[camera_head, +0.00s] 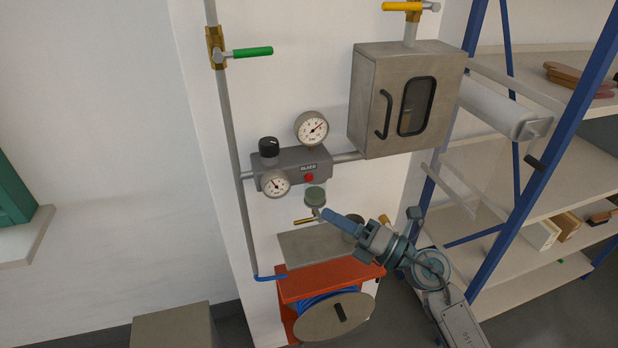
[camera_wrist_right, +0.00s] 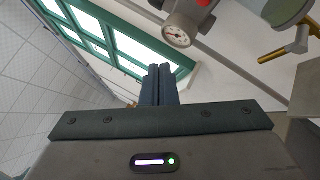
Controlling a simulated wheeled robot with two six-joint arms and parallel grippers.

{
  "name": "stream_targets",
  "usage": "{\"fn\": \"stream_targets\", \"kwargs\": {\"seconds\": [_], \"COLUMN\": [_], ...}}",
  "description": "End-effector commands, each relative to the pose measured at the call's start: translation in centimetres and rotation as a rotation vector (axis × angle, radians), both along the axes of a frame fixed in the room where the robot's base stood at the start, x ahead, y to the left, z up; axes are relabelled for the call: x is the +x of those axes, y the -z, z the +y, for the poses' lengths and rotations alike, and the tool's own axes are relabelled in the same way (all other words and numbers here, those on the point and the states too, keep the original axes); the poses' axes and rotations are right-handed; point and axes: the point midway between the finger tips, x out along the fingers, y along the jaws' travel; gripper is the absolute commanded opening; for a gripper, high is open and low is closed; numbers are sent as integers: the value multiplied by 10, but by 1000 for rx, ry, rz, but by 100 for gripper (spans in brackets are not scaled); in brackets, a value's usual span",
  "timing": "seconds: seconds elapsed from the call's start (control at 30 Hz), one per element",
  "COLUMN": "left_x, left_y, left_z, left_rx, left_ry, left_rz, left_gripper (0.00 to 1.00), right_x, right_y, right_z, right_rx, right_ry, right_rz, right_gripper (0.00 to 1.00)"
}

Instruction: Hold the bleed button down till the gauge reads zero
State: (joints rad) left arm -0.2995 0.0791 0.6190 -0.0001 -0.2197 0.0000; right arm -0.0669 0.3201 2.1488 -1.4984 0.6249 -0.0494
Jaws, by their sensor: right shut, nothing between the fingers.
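The red bleed button (camera_head: 309,178) sits on the front of a grey regulator block (camera_head: 318,157), under a small label. It also shows at the top edge of the right wrist view (camera_wrist_right: 204,3). An upper round gauge (camera_head: 312,128) has its needle pointing up and right. A lower gauge (camera_head: 275,184) has its needle toward the upper left; a gauge shows in the right wrist view too (camera_wrist_right: 180,30). Figures are too small to read. My right gripper (camera_head: 326,213) is shut and empty, below and right of the button, apart from it. My left gripper is out of view.
A green round fitting with a brass lever (camera_head: 304,221) is close to the right fingertips. A grey cabinet (camera_head: 365,90) hangs at upper right. An orange hose reel (camera_head: 300,283) stands below. Blue-framed shelves (camera_head: 500,205) are at right. The wall left of the pipe is clear.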

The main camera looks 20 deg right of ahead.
Motion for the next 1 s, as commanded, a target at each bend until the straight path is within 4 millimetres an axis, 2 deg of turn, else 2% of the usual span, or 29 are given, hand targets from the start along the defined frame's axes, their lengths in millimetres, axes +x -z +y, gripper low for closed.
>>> {"fn": "stream_targets", "kwargs": {"seconds": [0.17,0.5,0.7,1.0], "left_x": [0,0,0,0], "left_y": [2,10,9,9], "left_z": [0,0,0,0], "left_rx": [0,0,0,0], "left_ry": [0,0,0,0], "left_rz": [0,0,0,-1], "left_gripper": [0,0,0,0], "right_x": [10,57,78,88], "right_y": [0,1,0,0], "right_z": [0,2,3,3], "right_rx": [0,3,3,2], "right_ry": [1,1,1,0], "right_rz": [-2,-1,0,0], "right_gripper": [0,0,0,0]}}
